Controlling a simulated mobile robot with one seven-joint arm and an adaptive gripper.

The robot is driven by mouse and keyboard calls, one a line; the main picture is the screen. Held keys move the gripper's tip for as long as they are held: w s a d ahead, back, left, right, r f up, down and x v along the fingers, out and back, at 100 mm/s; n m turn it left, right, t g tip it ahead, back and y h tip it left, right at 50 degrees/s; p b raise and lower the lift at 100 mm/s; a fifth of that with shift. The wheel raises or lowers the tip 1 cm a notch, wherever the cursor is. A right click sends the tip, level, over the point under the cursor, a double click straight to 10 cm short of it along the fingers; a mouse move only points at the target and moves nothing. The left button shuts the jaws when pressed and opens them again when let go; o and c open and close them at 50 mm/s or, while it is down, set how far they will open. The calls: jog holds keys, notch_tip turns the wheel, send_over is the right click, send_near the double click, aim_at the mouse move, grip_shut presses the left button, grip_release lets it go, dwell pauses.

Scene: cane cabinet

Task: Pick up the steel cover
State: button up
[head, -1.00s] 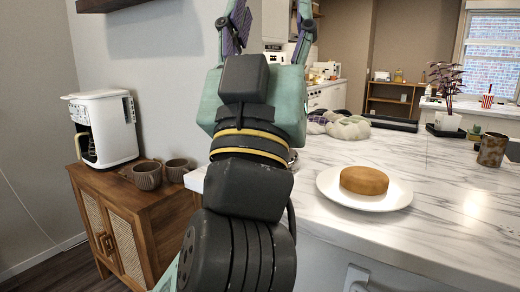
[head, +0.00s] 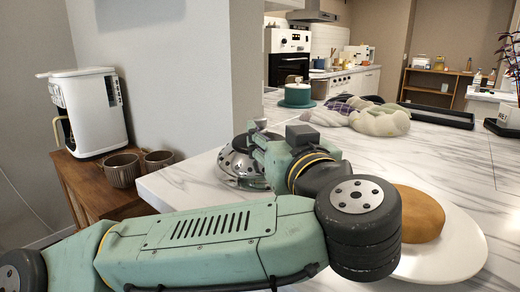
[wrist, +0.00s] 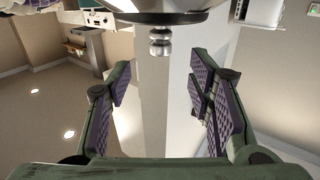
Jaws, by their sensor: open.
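The steel cover (head: 236,163) is a shiny dome with holes near its rim, on the left end of the marble counter. My arm hides its right part. In the wrist view the dome (wrist: 185,14) fills the top edge, and its knob (wrist: 160,38) points down into the picture. My gripper (wrist: 160,75) is open and empty. Its two purple-padded fingers stand wide apart, with the knob lying between their lines near the tips; I cannot tell its exact depth. No contact shows. In the head view my gripper comes at the cover from the right.
A brown cake (head: 421,214) on a white plate (head: 465,247) is partly behind my arm. Two mugs (head: 123,171) and a coffee maker (head: 92,112) are on the cabinet at left.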

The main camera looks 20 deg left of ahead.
aim_at(261, 122)
jog(key=p+x, duration=0.2)
jog(key=x, duration=0.6)
jog(key=shift+w+a+r, duration=0.1)
jog(key=shift+a, duration=0.1)
jog(key=shift+w+a, duration=0.2)
jog(key=shift+w, duration=0.15)
jog(key=shift+c, duration=0.3)
grip_shut()
